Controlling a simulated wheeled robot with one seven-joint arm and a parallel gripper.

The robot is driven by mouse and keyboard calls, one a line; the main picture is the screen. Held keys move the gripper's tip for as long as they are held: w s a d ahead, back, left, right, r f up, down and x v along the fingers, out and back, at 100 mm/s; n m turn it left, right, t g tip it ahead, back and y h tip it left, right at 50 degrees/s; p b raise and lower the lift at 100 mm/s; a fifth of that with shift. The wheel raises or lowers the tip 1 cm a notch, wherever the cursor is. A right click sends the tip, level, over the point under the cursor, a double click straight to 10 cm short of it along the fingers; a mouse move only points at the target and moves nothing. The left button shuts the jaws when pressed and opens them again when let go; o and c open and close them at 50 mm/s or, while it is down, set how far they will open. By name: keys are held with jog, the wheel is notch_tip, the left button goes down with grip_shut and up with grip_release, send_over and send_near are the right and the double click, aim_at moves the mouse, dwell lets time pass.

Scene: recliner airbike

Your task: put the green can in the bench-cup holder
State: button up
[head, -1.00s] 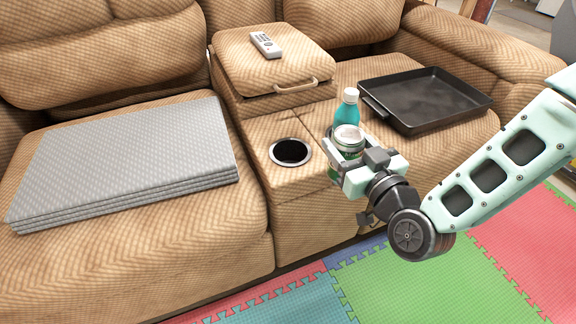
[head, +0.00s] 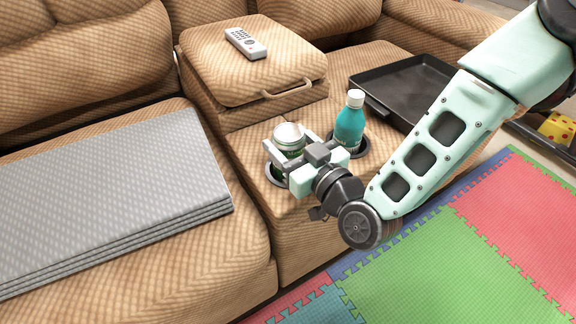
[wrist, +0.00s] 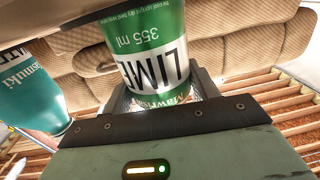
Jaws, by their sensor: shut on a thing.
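The green can (head: 289,138) has a silver top and stands about upright in my gripper (head: 291,158). My gripper is shut on it. In the head view the can is at the left cup holder (head: 271,178) of the sofa console, over or partly in the ring; my gripper hides how deep it sits. In the wrist view the can (wrist: 150,60) shows its "LIME" and "355 ml" print between the fingers. A teal bottle (head: 350,124) with a white cap stands in the right cup holder (head: 364,147), just right of my gripper.
A remote (head: 246,43) lies on the console lid (head: 200,60). A dark tray (head: 400,85) rests on the right seat. Folded grey pads (head: 110,200) cover the left seat. The bottle, also in the wrist view (wrist: 30,100), is close beside the can.

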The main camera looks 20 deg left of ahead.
aim_at(290, 159)
jog(key=shift+f+b, duration=0.85)
jog(key=shift+f, duration=1.4)
jog(key=shift+f, duration=0.1)
jog(key=o, duration=1.2)
jog(key=p+v, duration=0.2)
jog(key=v, duration=1)
